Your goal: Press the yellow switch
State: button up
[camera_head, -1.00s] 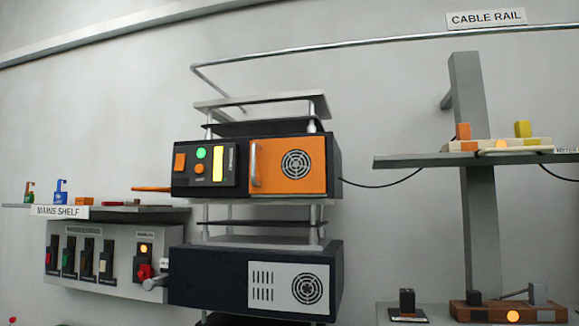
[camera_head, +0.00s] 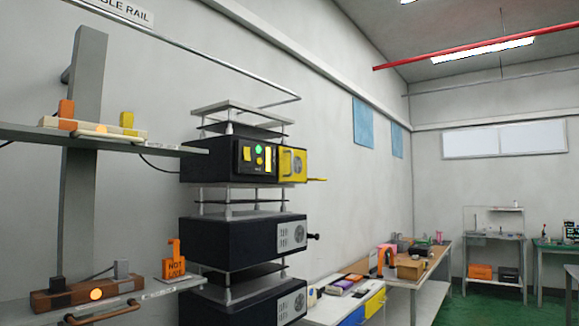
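A dark box with a yellow door (camera_head: 292,164) stands at the middle, one of a stack of units. Its black control panel (camera_head: 240,166) carries a small yellow rectangular piece (camera_head: 247,153), a green round light (camera_head: 258,148), a small round yellow piece (camera_head: 259,161) and a tall bright yellow strip (camera_head: 267,158). I cannot tell for sure which of these is the yellow switch. A yellow block (camera_head: 127,119) also stands on a pale power strip on the left shelf. My gripper is not in view.
A grey post with shelves (camera_head: 40,135) stands close at left. The lower shelf holds a brown block with a lit orange lamp (camera_head: 97,294) and an orange "NOT" tag (camera_head: 173,268). Workbenches (camera_head: 435,262) stand at right, with green floor (camera_head: 470,308) showing.

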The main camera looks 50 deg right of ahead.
aim_at(246, 151)
jog(key=z, duration=1.5)
